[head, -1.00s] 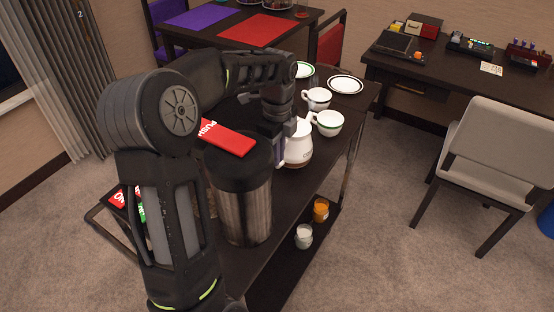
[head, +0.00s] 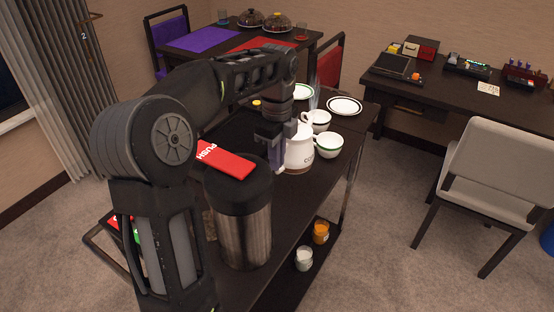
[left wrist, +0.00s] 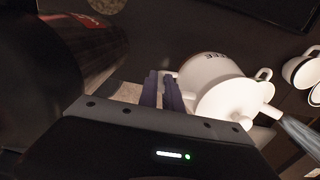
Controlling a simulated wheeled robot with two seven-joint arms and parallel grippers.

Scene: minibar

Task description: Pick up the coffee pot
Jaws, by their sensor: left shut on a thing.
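The coffee pot (head: 299,152) is white with dark lettering and a tan base. It is in the middle of the head view, over the dark cart top beside the cups. In the left wrist view the pot (left wrist: 222,85) shows its lid and knob, right of the fingers. My left gripper (head: 277,160) points down at the pot's left side. Its two purple fingers (left wrist: 165,92) are close together and shut on the pot at its handle side; the handle itself is mostly hidden. My right gripper is not in view.
A steel dispenser with a black top and red PUSH label (head: 243,225) stands close left of the pot. White cups (head: 328,146) and a plate (head: 344,106) are to its right and behind. Jars (head: 304,259) stand on the lower shelf. A chair (head: 497,165) is at right.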

